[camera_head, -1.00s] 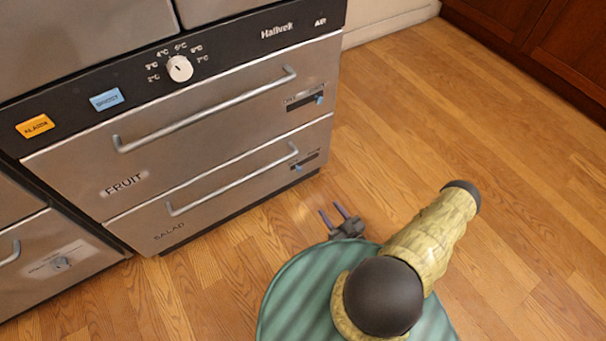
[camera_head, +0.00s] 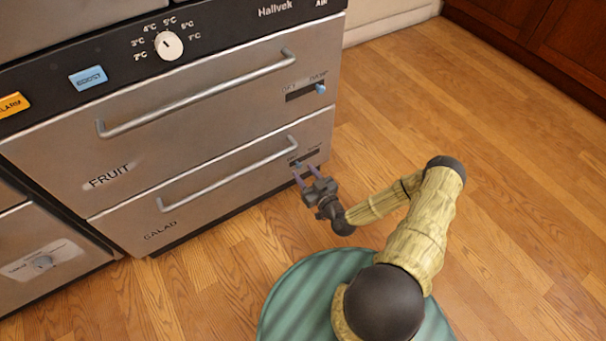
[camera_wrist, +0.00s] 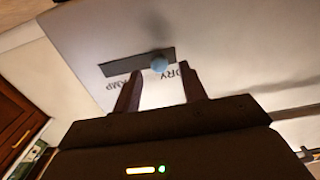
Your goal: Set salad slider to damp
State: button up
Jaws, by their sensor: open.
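The salad slider (camera_head: 305,158) is a dark slot on the right of the lower drawer front, marked SALAD. Its blue knob (camera_head: 297,164) is at the left end, by the dry label. My gripper (camera_head: 304,170) is open just in front of the slider. In the wrist view its fingertips (camera_wrist: 159,73) lie either side of the knob; I cannot tell whether they touch it.
The salad drawer's bar handle (camera_head: 230,175) is left of the slider. The fruit drawer above has its own slider, with its blue knob (camera_head: 320,88) at the right end. A dial (camera_head: 169,46) and buttons are higher up. The wooden floor (camera_head: 480,130) to the right is clear.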

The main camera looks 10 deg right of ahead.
jog(key=shift+x, duration=0.9)
grip_shut()
